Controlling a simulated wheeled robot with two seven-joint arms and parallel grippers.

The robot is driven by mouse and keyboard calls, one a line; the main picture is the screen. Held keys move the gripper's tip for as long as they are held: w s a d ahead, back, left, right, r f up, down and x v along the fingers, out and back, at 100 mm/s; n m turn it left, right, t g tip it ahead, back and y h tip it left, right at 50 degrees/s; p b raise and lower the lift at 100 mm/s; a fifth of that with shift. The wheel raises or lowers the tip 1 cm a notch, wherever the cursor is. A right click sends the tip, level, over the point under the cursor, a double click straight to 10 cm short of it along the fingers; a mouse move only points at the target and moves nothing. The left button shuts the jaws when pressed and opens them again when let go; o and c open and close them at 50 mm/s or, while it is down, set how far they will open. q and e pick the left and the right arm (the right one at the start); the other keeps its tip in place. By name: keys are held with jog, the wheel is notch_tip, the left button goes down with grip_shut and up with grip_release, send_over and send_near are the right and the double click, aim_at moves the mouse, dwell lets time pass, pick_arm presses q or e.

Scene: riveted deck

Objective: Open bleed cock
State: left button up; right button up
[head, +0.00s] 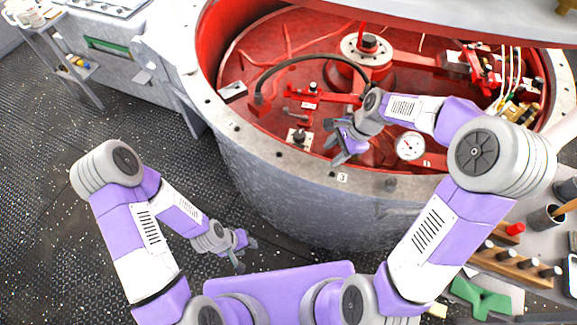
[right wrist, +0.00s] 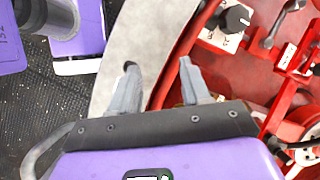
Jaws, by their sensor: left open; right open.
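A black knob on a white square plate (head: 299,137) sits inside the red drum near its front rim. It also shows at the top of the right wrist view (right wrist: 237,17). A small grey lever-like fitting (head: 299,107) lies behind it, seen also as a grey handle (right wrist: 280,25). I cannot tell which of these is the bleed cock. My right gripper (head: 335,143) is open and empty, to the right of the knob, over the drum's front rim. Its fingers (right wrist: 158,75) touch nothing visible. My left gripper (head: 246,254) is open and empty, low in front of the drum.
The drum's pale rim (head: 260,140) curves around the red interior. A white-faced gauge (head: 409,146) stands right of my right gripper. A black hose (head: 300,60) arches across the interior.

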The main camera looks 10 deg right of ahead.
pick_arm(q)
jog(key=shift+d+p+v, duration=0.15)
jog(key=shift+p+v, duration=0.5)
jog(key=shift+v, duration=0.05)
jog(key=shift+d+p+v, duration=0.15)
jog(key=shift+p+v, duration=0.5)
jog(key=shift+v, duration=0.05)
pick_arm(e)
jog(key=shift+s+a+f+n, duration=0.25)
jog(key=shift+s+a+n, duration=0.45)
jog(key=shift+a, duration=1.5)
jog(key=shift+s+a+f+n, duration=0.25)
jog(key=shift+a+n, duration=0.85)
jog(key=shift+a, duration=1.1)
jog(key=shift+s+a+f+n, duration=0.2)
jog(key=shift+s+a+n, duration=0.5)
jog(key=shift+a, duration=1.5)
pick_arm(q)
jog(key=shift+r, duration=0.1)
pick_arm(e)
jog(key=shift+w, duration=0.2)
jog(key=shift+c, duration=0.3)
